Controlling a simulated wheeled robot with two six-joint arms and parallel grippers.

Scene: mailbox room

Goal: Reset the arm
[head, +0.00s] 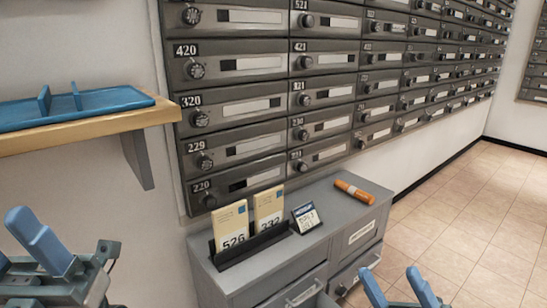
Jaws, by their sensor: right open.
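My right gripper (390,272) is at the bottom edge, right of centre. Its two blue fingers point up and stand apart, with nothing between them. It is in front of the grey cabinet's lower right side. My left gripper (40,240) is at the lower left, below the wall shelf. Its blue fingers overlap in this view, so I cannot tell whether they are apart. No object shows in it.
A grey cabinet (340,205) bears a black holder (252,246) with cards, a small sign (306,218) and an orange cylinder (355,192). A wooden shelf (100,125) with a blue tray (75,107) juts out left. Mailboxes (240,65) line the wall. Tiled floor is clear right.

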